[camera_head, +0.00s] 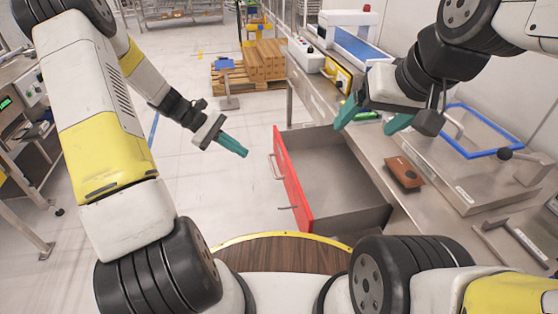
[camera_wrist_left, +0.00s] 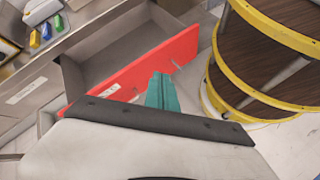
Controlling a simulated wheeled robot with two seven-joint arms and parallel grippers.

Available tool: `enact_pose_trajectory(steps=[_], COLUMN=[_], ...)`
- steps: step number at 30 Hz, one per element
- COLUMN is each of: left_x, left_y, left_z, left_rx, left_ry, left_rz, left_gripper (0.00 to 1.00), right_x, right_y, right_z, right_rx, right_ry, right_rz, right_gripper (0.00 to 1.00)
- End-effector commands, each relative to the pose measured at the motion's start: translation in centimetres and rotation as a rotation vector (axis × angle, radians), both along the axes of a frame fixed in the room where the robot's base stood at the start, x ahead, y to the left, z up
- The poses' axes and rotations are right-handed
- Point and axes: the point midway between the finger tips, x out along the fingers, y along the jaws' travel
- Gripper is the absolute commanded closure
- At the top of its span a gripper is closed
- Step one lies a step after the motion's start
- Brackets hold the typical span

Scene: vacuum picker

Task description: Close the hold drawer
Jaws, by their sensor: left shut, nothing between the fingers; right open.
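The hold drawer (camera_head: 328,181) stands pulled out from the bench, with a red front panel and a grey, empty-looking inside. Its red front (camera_head: 292,180) carries a handle (camera_head: 274,166) on the outer face. In the left wrist view the red front (camera_wrist_left: 135,66) shows just beyond my fingers. My left gripper (camera_head: 233,147) is shut and empty, to the left of the red front and apart from it in the head view. It also shows in the left wrist view (camera_wrist_left: 162,92). My right gripper (camera_head: 372,119) is open and empty above the bench edge, behind the drawer.
The bench (camera_head: 405,160) holds a brown block (camera_head: 404,172), a blue-framed station (camera_head: 485,132) and a yellow-framed device (camera_head: 337,75). Pallets with boxes (camera_head: 262,62) stand farther back. The floor left of the drawer is clear. My round wooden-topped base is close to the drawer's near end.

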Motion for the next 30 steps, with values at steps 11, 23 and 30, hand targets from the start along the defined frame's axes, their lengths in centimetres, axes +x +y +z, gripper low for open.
enact_pose_trajectory(steps=[11, 23, 30], left_x=[3.3, 3.9, 4.8], left_y=[1.7, 2.1, -1.5], left_z=[-13.3, -18.7, -18.6], left_rx=[-0.452, -0.661, -0.661], left_ry=[0.328, 0.440, 0.443], left_rz=[0.366, 0.537, 0.533], left_gripper=[1.00, 1.00, 1.00], right_x=[0.0, 0.0, 0.0], right_y=[0.0, 0.0, 0.0], right_z=[0.0, 0.0, 0.0], right_rx=[0.000, 0.000, 0.000], right_ry=[0.000, 0.000, 0.000], right_rz=[0.000, 0.000, 0.000], right_gripper=[0.19, 0.19, 0.19])
